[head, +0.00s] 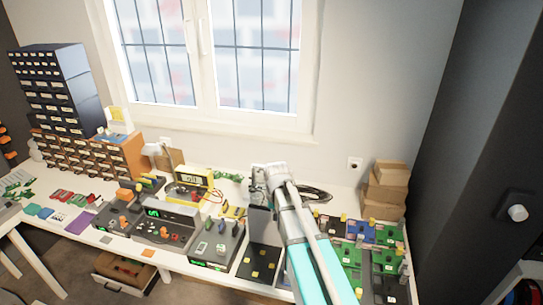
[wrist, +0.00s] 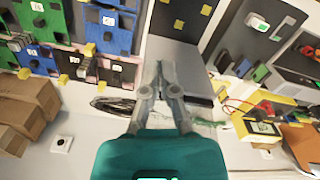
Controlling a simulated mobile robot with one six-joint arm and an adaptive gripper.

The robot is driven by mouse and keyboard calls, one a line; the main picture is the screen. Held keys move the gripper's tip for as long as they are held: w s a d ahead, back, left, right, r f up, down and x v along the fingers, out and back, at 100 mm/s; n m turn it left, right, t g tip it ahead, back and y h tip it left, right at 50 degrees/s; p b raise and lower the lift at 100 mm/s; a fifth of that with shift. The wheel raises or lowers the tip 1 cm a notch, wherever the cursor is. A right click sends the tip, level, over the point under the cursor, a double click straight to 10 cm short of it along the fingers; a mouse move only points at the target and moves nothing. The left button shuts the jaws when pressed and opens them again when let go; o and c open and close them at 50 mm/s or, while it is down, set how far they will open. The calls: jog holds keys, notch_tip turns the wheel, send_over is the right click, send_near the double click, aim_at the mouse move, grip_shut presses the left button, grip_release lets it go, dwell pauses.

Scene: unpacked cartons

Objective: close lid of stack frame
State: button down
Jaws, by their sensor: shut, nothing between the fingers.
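The stack frame (head: 258,264) is a dark tray with yellow squares on its floor, standing on the bench in front of my arm. Its grey lid (head: 262,222) stands raised at the back edge, so the frame is open. In the wrist view the lid (wrist: 198,75) is a plain grey panel, and the dark floor with yellow squares (wrist: 180,18) shows beyond it. My gripper (wrist: 160,66) is shut and empty, its fingertips overlapping the lid's left part in this view. I cannot tell whether they touch it. In the head view my arm hides part of the lid's surroundings.
Grey control units (head: 166,228) stand left of the frame. Blue and green modules (head: 362,232) lie to the right. Cardboard boxes (head: 385,188) and a coiled black cable (head: 315,193) are at the back right. A yellow meter (head: 192,177) stands at the back left.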

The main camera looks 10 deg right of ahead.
jog(key=w+d+r+m+p, duration=0.1)
jog(key=w+d+r+p, duration=0.1)
jog(key=w+r+p, duration=0.5)
jog(key=w+d+r+m+p, duration=0.2)
jog(key=w+r+p, duration=0.5)
jog(key=w, duration=0.9)
notch_tip(320, 180, up, 2)
jog(key=shift+w+d+r+m+g+p, duration=0.1)
jog(key=shift+w+d+m+g+p, duration=0.25)
jog(key=shift+d, duration=0.3)
jog(key=shift+s, duration=0.15)
notch_tip(320, 180, down, 10)
jog(key=b, duration=1)
jog(key=s, duration=0.1)
jog(key=s+a+r+p, duration=0.1)
jog(key=s+a, duration=0.1)
jog(key=s, duration=0.1)
jog(key=shift+r+p, duration=0.35)
